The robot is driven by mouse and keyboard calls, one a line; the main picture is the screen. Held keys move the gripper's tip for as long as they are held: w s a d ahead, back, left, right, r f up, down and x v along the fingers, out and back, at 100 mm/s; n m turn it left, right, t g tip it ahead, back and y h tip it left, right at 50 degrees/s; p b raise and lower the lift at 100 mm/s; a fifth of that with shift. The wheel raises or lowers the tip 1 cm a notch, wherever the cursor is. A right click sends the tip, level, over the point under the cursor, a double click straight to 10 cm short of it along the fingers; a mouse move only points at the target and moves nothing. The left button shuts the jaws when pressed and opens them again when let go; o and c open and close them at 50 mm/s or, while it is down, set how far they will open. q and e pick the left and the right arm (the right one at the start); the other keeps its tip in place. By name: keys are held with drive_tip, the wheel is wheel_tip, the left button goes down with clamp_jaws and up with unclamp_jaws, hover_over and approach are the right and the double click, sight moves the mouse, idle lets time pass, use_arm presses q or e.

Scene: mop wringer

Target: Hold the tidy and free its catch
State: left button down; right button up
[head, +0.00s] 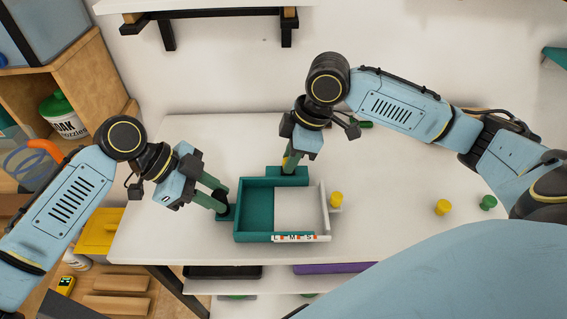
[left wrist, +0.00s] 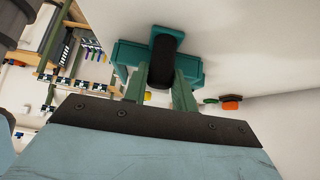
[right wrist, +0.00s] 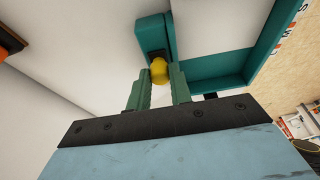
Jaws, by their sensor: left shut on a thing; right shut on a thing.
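The tidy (head: 255,184) is a teal tray on the white table, with a white section (head: 325,205) on its right and the letters L, M, S on its front edge. My left gripper (head: 221,204) is shut on the black upright handle (left wrist: 165,45) at its left side. The handle stands between the fingers in the left wrist view (left wrist: 160,85). My right gripper (head: 289,165) is at the teal block on the back wall. In the right wrist view (right wrist: 158,85) it is shut on a yellow knob (right wrist: 160,70), seemingly the catch, with a black part behind it.
A yellow peg (head: 336,198) is close to the tidy's right side. Another yellow peg (head: 443,207) and a green peg (head: 488,202) stand further right. A green item (head: 365,124) lies at the back. The white table (head: 400,235) is clear in front of the pegs.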

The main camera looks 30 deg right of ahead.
drive_tip(key=shift+s+d, duration=0.35)
drive_tip(key=shift+d, duration=0.3)
idle(0.4)
drive_tip(key=o, duration=1)
drive_tip(key=v, duration=1.2)
